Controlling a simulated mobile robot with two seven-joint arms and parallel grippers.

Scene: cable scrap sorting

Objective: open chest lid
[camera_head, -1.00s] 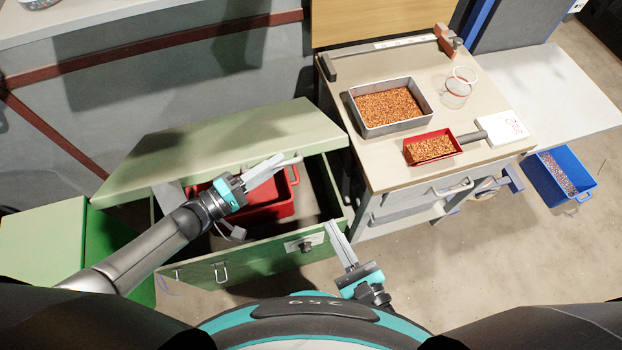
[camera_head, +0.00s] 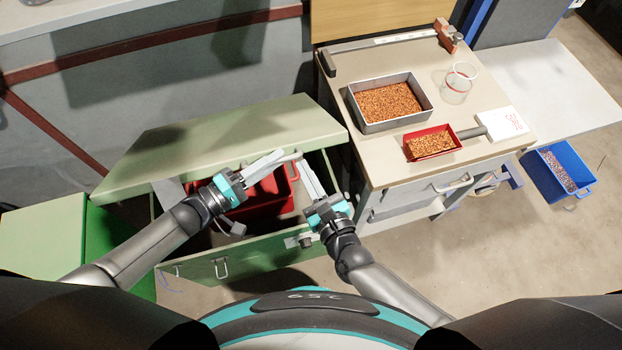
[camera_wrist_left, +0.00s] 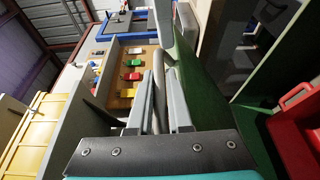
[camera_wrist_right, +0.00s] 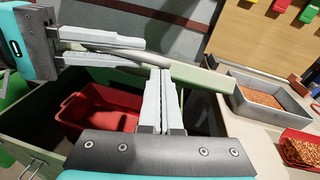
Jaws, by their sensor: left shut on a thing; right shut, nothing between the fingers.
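The green chest (camera_head: 255,262) stands at left with its lid (camera_head: 235,135) partly raised and tilted toward the wall. A grey handle bar (camera_head: 292,158) runs along the lid's front edge. My left gripper (camera_head: 278,156) is shut on the lid handle; the bar also shows between its fingers in the left wrist view (camera_wrist_left: 158,75). My right gripper (camera_head: 306,166) is shut and empty, just right of the left fingertips, near the lid's edge; whether it touches the lid is unclear. A red bin (camera_head: 262,198) is inside the chest, partly hidden by my left gripper.
A workbench (camera_head: 455,165) stands close to the chest's right side. It holds a metal tray of copper granules (camera_head: 390,103), a red scoop (camera_head: 432,143) and a glass jar (camera_head: 457,88). A blue bin (camera_head: 557,173) is on the floor at far right.

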